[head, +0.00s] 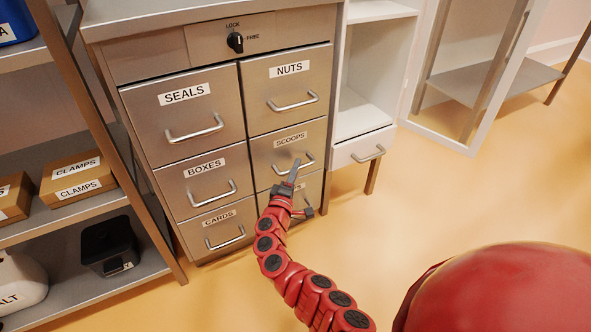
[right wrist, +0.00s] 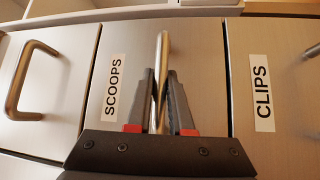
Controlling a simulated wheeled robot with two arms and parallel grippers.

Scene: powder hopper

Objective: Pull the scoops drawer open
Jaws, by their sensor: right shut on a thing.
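The scoops drawer (head: 262,152) is in the right column of a grey metal cabinet, below the nuts drawer (head: 278,84). Its front looks flush with the neighbouring drawers. My right gripper (head: 295,172) is at its bar handle (head: 307,157). In the right wrist view the scoops drawer (right wrist: 112,55) fills the middle, and the handle (right wrist: 163,55) stands between the fingers of my right gripper (right wrist: 161,80), which are shut on it. My left gripper is not in view.
A lock knob (head: 235,42) marked LOCK and FREE sits at the cabinet top; I cannot tell its setting surely. The clips drawer (right wrist: 262,85) lies below the scoops drawer. A white unit (head: 362,148) stands to the right. The floor (head: 420,200) in front is clear.

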